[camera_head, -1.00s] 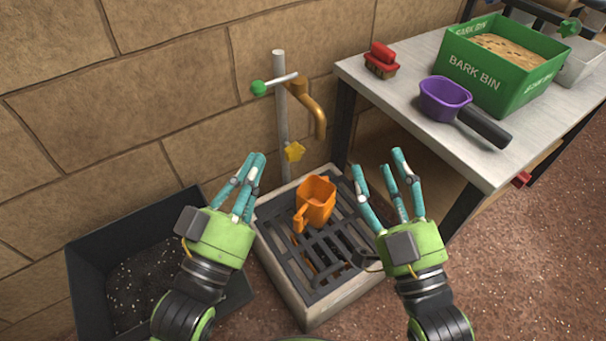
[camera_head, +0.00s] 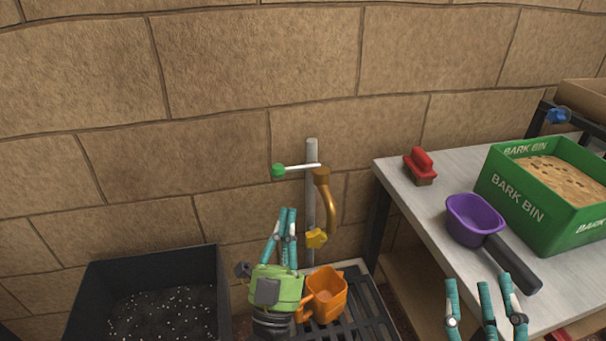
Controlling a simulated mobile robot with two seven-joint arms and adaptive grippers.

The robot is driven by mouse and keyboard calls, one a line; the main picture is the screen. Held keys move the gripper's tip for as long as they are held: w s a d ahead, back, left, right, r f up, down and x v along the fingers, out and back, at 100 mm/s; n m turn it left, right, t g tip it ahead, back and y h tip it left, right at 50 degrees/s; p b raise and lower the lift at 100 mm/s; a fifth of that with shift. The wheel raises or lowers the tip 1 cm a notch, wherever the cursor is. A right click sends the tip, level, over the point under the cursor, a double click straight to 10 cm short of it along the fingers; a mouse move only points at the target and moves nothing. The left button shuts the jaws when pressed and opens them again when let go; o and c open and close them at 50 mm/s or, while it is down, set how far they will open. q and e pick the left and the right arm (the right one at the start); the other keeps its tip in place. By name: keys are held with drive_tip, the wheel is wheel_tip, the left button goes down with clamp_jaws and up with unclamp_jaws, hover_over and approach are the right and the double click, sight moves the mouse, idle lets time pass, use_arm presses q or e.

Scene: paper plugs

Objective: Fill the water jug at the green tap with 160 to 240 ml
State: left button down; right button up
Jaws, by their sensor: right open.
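The orange jug (camera_head: 328,296) stands upright on the dark slatted grate (camera_head: 368,318), below the tap. Its handle points to the lower left. The tap is a grey post with a brass spout (camera_head: 329,205), a white lever ending in a green knob (camera_head: 278,170), and a yellow star-shaped knob (camera_head: 316,238) low on the post. No water shows at the spout. My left gripper (camera_head: 284,218) is just left of the jug, fingers pointing up below the green knob; its fingers look close together and their opening is unclear. My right gripper (camera_head: 481,285) is open and empty beside the table's front edge.
A pale table (camera_head: 410,200) at right holds a red-handled brush (camera_head: 421,166), a purple scoop (camera_head: 474,219) and a green bark bin (camera_head: 515,200). A black tub (camera_head: 95,290) stands at left. A stone wall (camera_head: 200,110) closes the back.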

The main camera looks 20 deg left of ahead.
use_arm(q)
drive_tip(key=shift+w+a+f+n+y, duration=0.1)
drive_tip(key=shift+a+f+n+y, duration=0.25)
drive_tip(key=shift+y, duration=0.55)
use_arm(e)
drive_tip(key=shift+w+d+r, duration=0.15)
drive_tip(key=shift+d+r, duration=0.1)
drive_tip(key=shift+d, duration=0.05)
use_arm(q)
drive_tip(key=shift+r, duration=0.1)
